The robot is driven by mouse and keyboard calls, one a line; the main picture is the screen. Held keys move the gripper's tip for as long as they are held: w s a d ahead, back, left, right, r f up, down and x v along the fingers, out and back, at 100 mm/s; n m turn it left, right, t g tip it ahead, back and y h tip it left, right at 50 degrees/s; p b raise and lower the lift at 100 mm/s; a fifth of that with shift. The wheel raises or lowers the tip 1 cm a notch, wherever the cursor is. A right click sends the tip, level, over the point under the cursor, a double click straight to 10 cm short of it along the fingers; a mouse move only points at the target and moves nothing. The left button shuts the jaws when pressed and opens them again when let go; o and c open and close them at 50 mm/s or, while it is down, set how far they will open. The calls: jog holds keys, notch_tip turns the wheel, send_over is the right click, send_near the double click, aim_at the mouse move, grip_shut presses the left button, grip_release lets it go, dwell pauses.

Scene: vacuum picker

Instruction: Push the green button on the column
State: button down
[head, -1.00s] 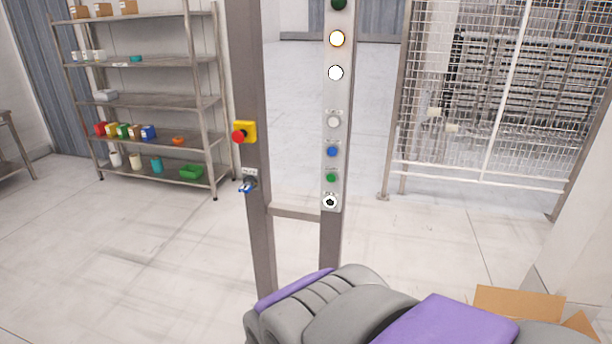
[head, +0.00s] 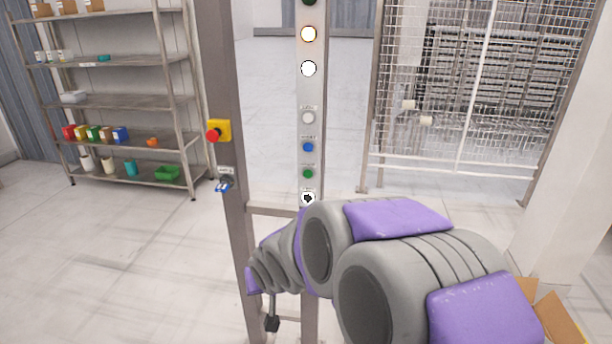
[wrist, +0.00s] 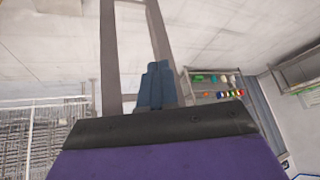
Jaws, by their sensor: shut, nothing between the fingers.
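The green button (head: 308,174) is a small round cap low on the grey control strip of the right post of the column (head: 313,95). It sits below a blue button (head: 308,147) and above a white-ringed black selector (head: 308,198). My arm is below and in front of the strip in the head view, and the green button shows unblocked. My gripper (wrist: 156,70) is in the wrist view, its blue-grey fingers together and empty, with the column's posts behind it. I cannot make out the green button in the wrist view.
The left post holds a red emergency stop on a yellow box (head: 218,131) and a blue-handled switch (head: 224,183). A crossbar (head: 272,209) joins the posts. A shelf rack (head: 120,100) stands left, a mesh fence (head: 450,165) right, and a cardboard box (head: 560,318) lower right.

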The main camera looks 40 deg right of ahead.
aim_at(308, 174)
jog(key=w+d+r+m+t, duration=0.35)
jog(key=w+d+t, duration=0.35)
jog(key=w+d, duration=0.45)
jog(key=d+r+m+t, duration=0.4)
jog(key=d+t, duration=0.3)
jog(key=d, duration=0.1)
jog(key=shift+d+r+m, duration=0.35)
jog(key=shift+d, duration=0.05)
jog(key=shift+s, duration=0.1)
jog(key=w+d+p, duration=0.2)
jog(key=d, duration=0.1)
jog(key=w+d+p, duration=0.2)
jog(key=w+d, duration=0.1)
jog(key=shift+w+d, duration=0.35)
